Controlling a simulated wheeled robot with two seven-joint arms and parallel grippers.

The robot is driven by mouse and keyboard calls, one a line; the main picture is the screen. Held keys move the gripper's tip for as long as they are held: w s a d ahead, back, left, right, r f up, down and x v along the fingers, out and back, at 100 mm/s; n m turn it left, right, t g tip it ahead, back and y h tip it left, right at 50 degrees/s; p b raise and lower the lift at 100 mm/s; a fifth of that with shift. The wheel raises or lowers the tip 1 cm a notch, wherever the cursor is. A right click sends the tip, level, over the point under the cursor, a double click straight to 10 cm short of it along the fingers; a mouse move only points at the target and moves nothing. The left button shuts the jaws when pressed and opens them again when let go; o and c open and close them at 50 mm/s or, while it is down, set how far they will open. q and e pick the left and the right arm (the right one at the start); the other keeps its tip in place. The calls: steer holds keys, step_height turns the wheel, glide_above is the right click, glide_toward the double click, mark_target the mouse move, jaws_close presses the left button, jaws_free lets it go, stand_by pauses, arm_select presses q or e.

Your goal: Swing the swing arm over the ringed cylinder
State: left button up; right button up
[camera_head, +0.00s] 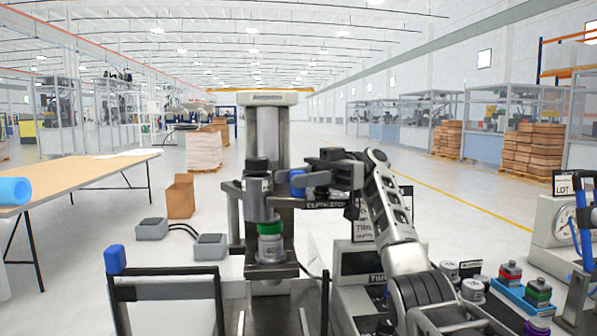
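The ringed cylinder (270,248) is a small grey part with a green ring on top and a "40" label. It stands upright on the dark base of a press-like stand. A dark grey cylindrical head (258,198) stands directly above it, close over the ring. The dark swing arm (285,202) runs sideways from this head, with a blue knob (297,184) in front. My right gripper (309,180) reaches in from the right with its fingertips at the knob. One finger shows; the other is hidden, so its closure is unclear. My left gripper is out of view.
A grey column (268,130) rises behind the head. A dark frame with a blue knob (115,260) stands at lower left. A blue tray (520,297) with ringed parts and a dial gauge (562,228) are at right. A wooden table (85,172) is at left.

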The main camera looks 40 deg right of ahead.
step_height(320, 180, up, 4)
steer(key=shift+f, duration=0.25)
arm_select(q)
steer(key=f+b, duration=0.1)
steer(key=b, duration=0.2)
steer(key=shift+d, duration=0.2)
arm_select(e)
steer(key=s+a+r, duration=0.9)
steer(key=s, duration=0.1)
steer(key=shift+s+r, duration=0.25)
steer(key=shift+s, duration=0.15)
